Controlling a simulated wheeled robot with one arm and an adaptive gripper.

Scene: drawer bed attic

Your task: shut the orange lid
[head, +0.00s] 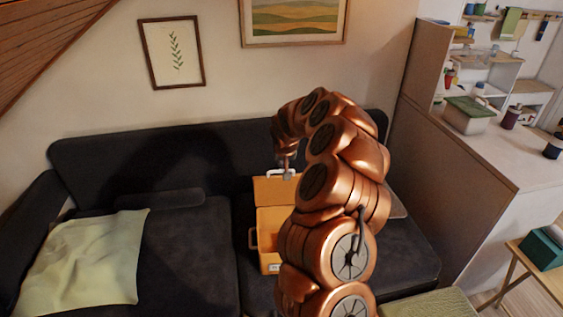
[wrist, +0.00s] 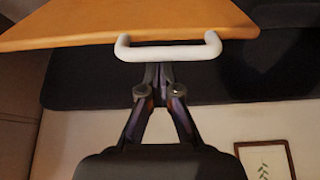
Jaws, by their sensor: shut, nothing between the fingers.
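An orange case (head: 270,230) stands on the dark sofa with its orange lid (head: 272,190) raised at the back, so it is open. A white handle (wrist: 168,52) sits on the lid's edge, and the lid (wrist: 120,22) fills the top of the wrist view. My gripper (wrist: 158,78) is shut, with nothing visible between its fingers, and its tips are at the handle. I cannot tell whether they touch it. In the head view my gripper (head: 287,172) is by the lid's top edge. My arm hides the case's right side.
The dark sofa (head: 190,240) surrounds the case, with a pale green cloth (head: 85,258) on its left seat. A counter (head: 470,150) with a green-lidded box (head: 468,115) stands to the right. Framed pictures hang on the wall behind. The seat left of the case is free.

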